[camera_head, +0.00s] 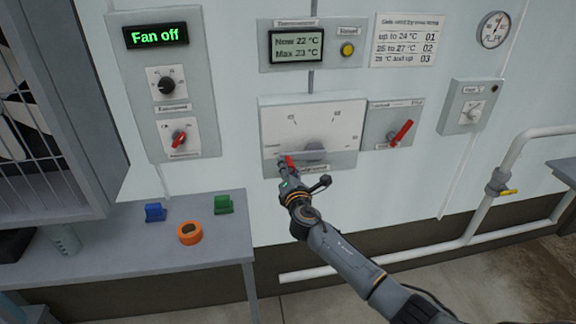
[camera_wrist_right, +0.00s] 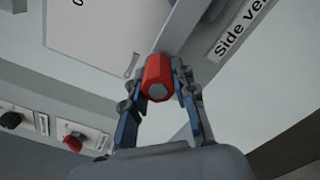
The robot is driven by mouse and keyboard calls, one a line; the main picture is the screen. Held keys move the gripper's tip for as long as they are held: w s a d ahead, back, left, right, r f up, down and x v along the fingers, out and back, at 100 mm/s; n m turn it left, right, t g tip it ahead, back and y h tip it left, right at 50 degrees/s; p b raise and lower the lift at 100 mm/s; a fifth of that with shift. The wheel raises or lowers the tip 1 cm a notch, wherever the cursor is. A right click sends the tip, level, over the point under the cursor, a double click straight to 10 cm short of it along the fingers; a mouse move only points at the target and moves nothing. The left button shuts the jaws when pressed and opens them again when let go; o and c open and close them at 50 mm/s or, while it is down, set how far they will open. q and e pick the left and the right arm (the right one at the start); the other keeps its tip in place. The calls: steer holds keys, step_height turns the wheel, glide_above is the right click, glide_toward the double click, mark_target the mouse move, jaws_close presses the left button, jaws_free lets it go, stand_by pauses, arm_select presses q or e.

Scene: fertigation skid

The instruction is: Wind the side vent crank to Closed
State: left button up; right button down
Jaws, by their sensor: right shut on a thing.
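The side vent crank panel (camera_head: 345,112) is a pale wall plate with a dial scale. Its small marks are mostly too blurred to read. The grey hub (camera_head: 315,147) sits at the lower middle, and the crank arm points left from it, near the scale's left end. The red crank knob (camera_head: 290,161) is at the arm's end; it shows large in the right wrist view (camera_wrist_right: 158,82). My right gripper (camera_head: 285,168) has its fingers shut on either side of the knob. A "Side ve..." label (camera_wrist_right: 241,28) shows beside the arm. My left gripper is out of view.
A panel with a red-handled lever (camera_head: 400,133) is just right of the crank. The "Fan off" control box (camera_head: 168,90) is on the left. A grey bench (camera_head: 130,245) holds blue, green and orange items. White pipework (camera_head: 480,225) runs low on the right.

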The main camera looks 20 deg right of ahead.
steer(key=shift+f, duration=0.3)
steer(key=c, duration=1.1)
jaws_free()
steer(key=shift+o, duration=0.2)
steer(key=shift+r, duration=0.1)
steer(key=v, duration=1.2)
steer(key=shift+a, duration=0.1)
